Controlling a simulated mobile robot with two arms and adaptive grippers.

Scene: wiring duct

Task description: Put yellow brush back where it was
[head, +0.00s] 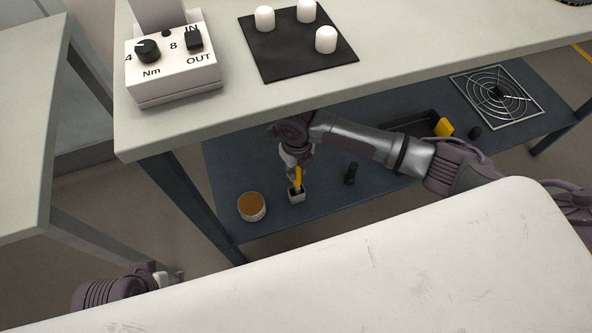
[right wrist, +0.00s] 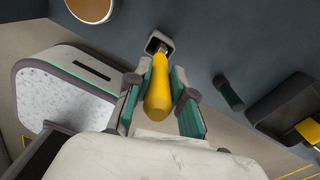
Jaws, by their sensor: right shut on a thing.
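The yellow brush (head: 298,175) is upright over a small grey square holder (head: 297,197) on the lower shelf. My right gripper (head: 297,170) is shut on its handle. In the right wrist view the yellow handle (right wrist: 158,92) is between the two fingers of the gripper (right wrist: 158,98), and its far end meets the opening of the holder (right wrist: 160,42). How deep the brush tip is inside cannot be told. My left gripper (head: 168,277) is at the lower left, partly hidden and away from the shelf.
A round tub (head: 252,207) with a brown top stands left of the holder. A black cylinder (head: 351,173) stands to the right. A dark tray (head: 415,127) with a yellow thing (head: 443,127) and a fan guard (head: 497,95) are farther right. The tabletop (head: 300,95) overhangs the shelf.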

